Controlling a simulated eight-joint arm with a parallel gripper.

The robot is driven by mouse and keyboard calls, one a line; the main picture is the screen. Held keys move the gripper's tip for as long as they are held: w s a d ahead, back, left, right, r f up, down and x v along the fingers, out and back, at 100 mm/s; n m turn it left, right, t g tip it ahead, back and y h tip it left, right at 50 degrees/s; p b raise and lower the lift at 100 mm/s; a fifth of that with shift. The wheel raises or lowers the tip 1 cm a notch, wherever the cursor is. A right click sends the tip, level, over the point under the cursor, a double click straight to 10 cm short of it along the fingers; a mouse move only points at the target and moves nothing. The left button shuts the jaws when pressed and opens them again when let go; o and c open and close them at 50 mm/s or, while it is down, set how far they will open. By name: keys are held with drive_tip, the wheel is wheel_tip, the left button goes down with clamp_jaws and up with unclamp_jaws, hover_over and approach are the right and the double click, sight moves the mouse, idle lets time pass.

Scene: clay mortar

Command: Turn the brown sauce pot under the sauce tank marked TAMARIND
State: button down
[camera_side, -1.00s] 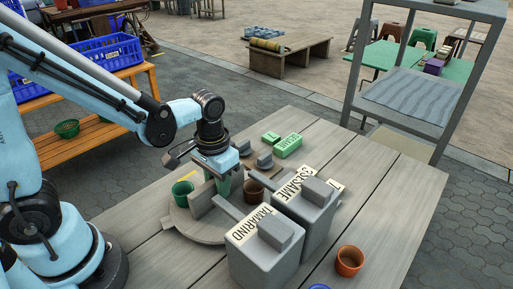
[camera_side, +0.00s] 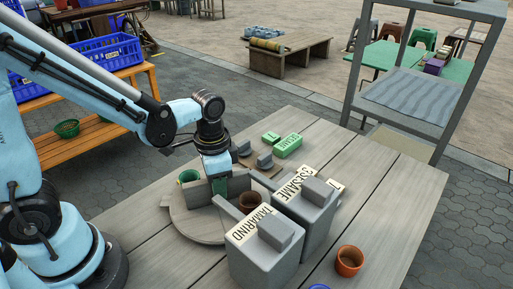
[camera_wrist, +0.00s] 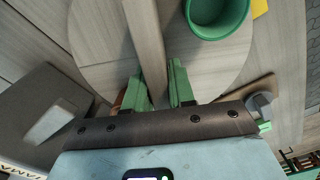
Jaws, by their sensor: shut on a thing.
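The brown sauce pot (camera_side: 250,203) sits on the right side of the round grey turntable (camera_side: 185,225), close beside the tanks. Only a brown sliver (camera_wrist: 118,103) shows in the wrist view. The TAMARIND tank (camera_side: 262,262) is the nearer grey tank, with the SESAME tank (camera_side: 308,225) behind it. I cannot tell whether the brown pot is under the TAMARIND outlet. My gripper (camera_side: 219,188) is down at the turntable, shut on its upright divider (camera_wrist: 147,45); the green fingers (camera_wrist: 161,88) straddle the divider. A green pot (camera_side: 188,176) stands on the turntable's far left.
An orange-brown pot (camera_side: 349,261) stands on the table right of the tanks. Green boxes (camera_side: 288,147) and small grey-lidded items (camera_side: 264,160) lie behind the turntable. The table's right side (camera_side: 385,200) is mostly clear.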

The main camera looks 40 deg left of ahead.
drive_tip(key=shift+m, duration=5.6)
drive_tip(key=c, duration=1)
unclamp_jaws()
drive_tip(key=shift+c, duration=0.2)
wheel_tip(320, 180, up, 12)
